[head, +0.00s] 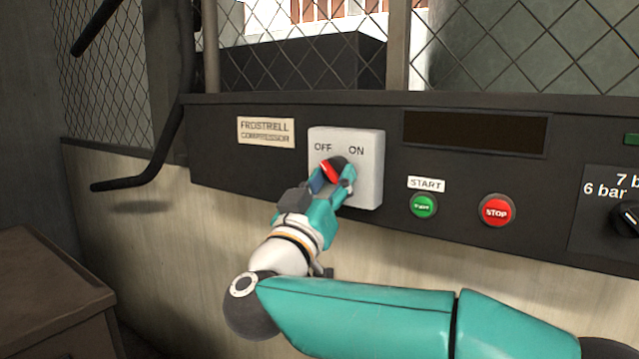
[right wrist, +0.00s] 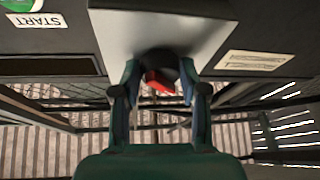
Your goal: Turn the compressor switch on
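The compressor switch is a light grey box (head: 368,166) marked OFF and ON, on the dark panel. Its round dark knob has a red handle (head: 329,171), whose upper end leans left toward OFF. My right gripper (head: 332,179) is at the knob, with one finger on each side of the red handle. In the right wrist view the red handle (right wrist: 158,82) lies between the two spread fingers, with a small gap visible on each side. The fingers partly hide the knob in the head view. My left gripper is not in view.
A green START button (head: 423,205) and a red STOP button (head: 496,210) sit right of the switch. A pressure dial (head: 628,218) is at the far right. A bent dark bar (head: 150,165) sticks out at the left, above a brown cabinet (head: 45,285). Wire mesh rises behind.

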